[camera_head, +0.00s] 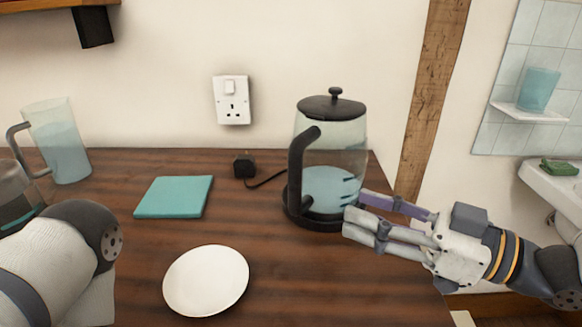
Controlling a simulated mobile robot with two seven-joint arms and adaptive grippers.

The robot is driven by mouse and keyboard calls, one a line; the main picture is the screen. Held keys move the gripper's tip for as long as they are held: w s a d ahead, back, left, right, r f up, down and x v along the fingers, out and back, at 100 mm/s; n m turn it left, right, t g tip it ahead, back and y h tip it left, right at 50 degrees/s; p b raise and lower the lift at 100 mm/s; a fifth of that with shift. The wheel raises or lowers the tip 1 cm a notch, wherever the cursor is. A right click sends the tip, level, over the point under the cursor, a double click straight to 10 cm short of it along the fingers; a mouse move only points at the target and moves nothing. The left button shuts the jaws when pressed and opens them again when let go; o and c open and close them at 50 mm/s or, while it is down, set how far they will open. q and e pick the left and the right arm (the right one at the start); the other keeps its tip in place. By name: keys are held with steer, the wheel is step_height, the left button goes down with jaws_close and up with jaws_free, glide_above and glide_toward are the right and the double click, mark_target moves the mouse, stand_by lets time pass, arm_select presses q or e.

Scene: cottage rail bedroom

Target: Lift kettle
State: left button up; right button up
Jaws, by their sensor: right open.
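The kettle (347,157) has a clear glass body with bluish water low inside, a black lid with a knob and a black handle on its left. It stands upright on a black base (310,219) at the right part of the wooden table. My right gripper (357,209) comes in from the right. Its fingers are apart and empty, with the tips at the kettle's lower right side, overlapping the base in the picture. I cannot tell whether they touch. My left arm shows at the lower left, but its gripper is out of view.
On the table (120,235) are a clear jug (62,148) at the back left, a teal square cloth or mat (173,197) and a white plate (206,281) in front. A black plug (244,166) with a cord lies left of the kettle. A wooden post (428,95) stands behind right.

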mark_target(294, 202)
steer(key=x, duration=1.1)
steer(key=shift+s+a+r+b, duration=0.1)
steer(key=shift+s+a+b, duration=0.05)
steer(key=shift+a+b, duration=0.25)
jaws_close()
steer(key=shift+r, duration=0.15)
